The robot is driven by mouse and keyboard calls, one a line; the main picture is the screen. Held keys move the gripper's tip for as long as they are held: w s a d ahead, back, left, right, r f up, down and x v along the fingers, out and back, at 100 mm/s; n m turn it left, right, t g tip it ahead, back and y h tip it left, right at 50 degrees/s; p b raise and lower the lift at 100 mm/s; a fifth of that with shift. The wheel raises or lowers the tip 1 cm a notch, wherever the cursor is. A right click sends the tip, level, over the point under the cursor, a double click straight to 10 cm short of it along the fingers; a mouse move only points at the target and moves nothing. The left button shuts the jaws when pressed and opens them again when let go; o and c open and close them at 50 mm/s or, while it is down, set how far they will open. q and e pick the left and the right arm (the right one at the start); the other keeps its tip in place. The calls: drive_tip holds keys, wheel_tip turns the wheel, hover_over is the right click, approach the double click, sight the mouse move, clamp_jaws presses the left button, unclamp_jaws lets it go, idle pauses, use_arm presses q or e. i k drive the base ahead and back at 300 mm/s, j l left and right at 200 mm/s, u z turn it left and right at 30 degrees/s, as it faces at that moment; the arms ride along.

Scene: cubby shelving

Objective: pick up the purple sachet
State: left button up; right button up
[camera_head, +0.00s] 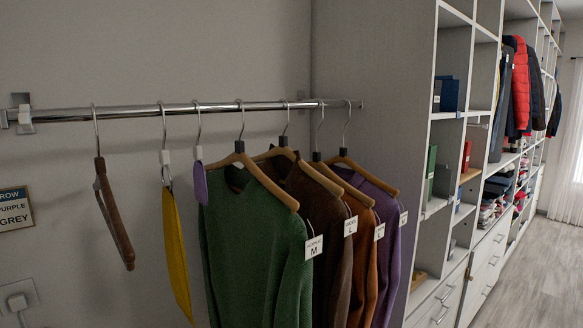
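The purple sachet (200,183) appears as a small flat purple piece hanging from a hanger with a white collar on the chrome rail (150,111). It hangs just left of the green sweater (255,235) and right of a yellow cloth piece (176,250). Its lower end is close to the green sweater's shoulder; I cannot tell whether they touch. Neither of my grippers is in view.
A brown empty hanger (115,215) hangs at the left of the rail. Brown, orange and purple sweaters hang right of the green one. White cubby shelving (425,160) stands to the right. A small sign (14,209) and a wall socket (17,300) are at far left.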

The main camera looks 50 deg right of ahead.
sight(199, 183)
drive_tip(key=z, duration=1.1)
drive_tip(key=u, duration=0.45)
drive_tip(key=k+u, duration=0.1)
drive_tip(key=u, duration=0.3)
drive_tip(key=k+l+u, duration=0.1)
drive_tip(key=u, duration=0.75)
drive_tip(key=k+u, duration=0.1)
drive_tip(key=u, duration=0.35)
drive_tip(key=k+j+u, duration=0.1)
